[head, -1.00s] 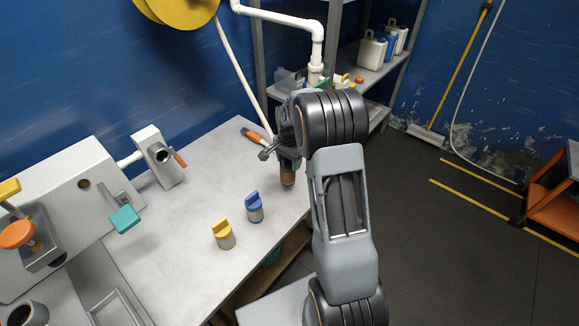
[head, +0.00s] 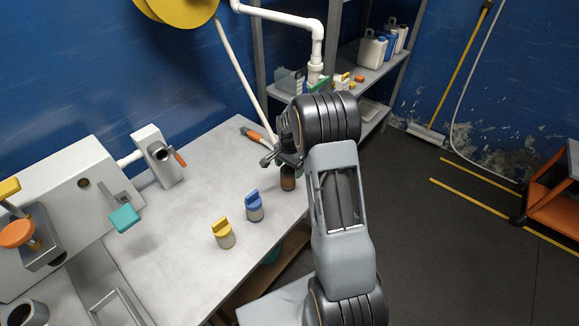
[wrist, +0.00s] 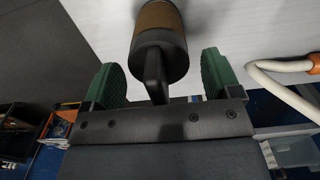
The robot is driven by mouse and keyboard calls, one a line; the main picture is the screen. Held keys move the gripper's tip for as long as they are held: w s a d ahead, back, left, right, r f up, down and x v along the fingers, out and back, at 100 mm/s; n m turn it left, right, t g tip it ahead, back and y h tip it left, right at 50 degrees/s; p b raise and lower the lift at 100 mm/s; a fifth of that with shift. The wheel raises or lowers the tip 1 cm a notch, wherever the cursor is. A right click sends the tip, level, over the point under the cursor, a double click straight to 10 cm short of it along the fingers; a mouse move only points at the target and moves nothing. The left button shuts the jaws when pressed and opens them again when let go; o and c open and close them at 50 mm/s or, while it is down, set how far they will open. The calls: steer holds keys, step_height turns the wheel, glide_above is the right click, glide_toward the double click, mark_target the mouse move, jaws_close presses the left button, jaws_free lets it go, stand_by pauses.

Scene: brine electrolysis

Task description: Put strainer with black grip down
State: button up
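The strainer with black grip (head: 288,183) has a brown body and a black top. It appears upright on the grey table (head: 205,190) near its right edge. In the wrist view the strainer (wrist: 160,32) has its black fin-like grip between the two green finger pads. My gripper (wrist: 160,78) is open, with a gap on each side of the grip. In the head view my gripper (head: 283,160) is right above the strainer, and my arm partly hides it.
A blue-topped strainer (head: 254,207) and a yellow-topped one (head: 224,234) stand nearby on the table. A machine with a teal handle (head: 124,218) is at left. The table's middle is clear.

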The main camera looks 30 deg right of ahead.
step_height(320, 180, up, 12)
steer(key=shift+f, duration=0.25)
steer(key=shift+r, duration=0.35)
steer(key=s+a+r+n+t, duration=0.2)
steer(key=s+a+r+n, duration=0.35)
steer(key=s, duration=0.25)
steer(key=s+a+n, duration=0.3)
steer(key=s+n, duration=0.1)
steer(key=s, duration=0.3)
steer(key=s+a+n+t, duration=0.1)
steer(key=s+a+n, duration=0.2)
steer(key=s, duration=0.4)
steer(key=shift+s+r+n+t, duration=0.25)
steer(key=shift+n+t, duration=0.05)
steer(key=shift+n, duration=0.05)
